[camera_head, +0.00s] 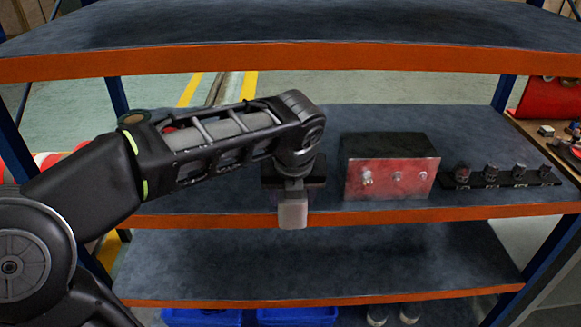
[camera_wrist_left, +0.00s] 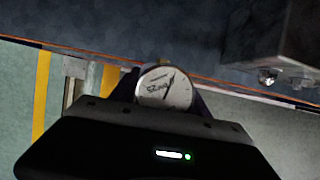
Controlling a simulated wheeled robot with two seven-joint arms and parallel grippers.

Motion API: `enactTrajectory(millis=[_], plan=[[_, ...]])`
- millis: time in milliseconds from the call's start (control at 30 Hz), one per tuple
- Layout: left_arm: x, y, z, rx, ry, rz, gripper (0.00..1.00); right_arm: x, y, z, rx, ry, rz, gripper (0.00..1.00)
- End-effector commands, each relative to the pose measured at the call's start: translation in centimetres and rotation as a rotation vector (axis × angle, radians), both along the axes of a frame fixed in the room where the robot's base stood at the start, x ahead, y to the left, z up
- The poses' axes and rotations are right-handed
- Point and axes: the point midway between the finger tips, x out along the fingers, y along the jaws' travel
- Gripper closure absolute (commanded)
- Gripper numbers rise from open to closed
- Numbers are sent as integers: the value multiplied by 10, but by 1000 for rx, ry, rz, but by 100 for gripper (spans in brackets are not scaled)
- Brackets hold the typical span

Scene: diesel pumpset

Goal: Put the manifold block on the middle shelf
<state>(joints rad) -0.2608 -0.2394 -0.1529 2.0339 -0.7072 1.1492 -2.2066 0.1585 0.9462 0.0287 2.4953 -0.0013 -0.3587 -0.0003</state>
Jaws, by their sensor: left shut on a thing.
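My left gripper (camera_head: 293,184) points down in front of the middle shelf (camera_head: 240,207). In the head view the block hangs below the fingers and overlaps the shelf's orange front edge. I cannot tell its exact height or depth against that edge. My right gripper is not in view.
A dark box with a red front and knobs (camera_head: 390,177) stands right of my gripper on the middle shelf. A black rail with several fittings (camera_head: 500,181) lies farther right. The upper shelf's orange edge (camera_head: 300,57) crosses above my arm. Blue bins (camera_head: 297,316) sit below.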

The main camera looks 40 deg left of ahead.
Motion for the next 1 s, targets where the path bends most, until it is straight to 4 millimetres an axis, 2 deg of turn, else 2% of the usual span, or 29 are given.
enactTrajectory(millis=[100,300,767,1000], plan=[[26,20,2,2,0,3,100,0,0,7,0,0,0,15],[54,40,2,2,-3,1,100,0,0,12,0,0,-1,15],[60,45,1,0,-2,0,100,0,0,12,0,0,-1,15],[77,58,2,1,-1,2,100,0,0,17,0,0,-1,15]])
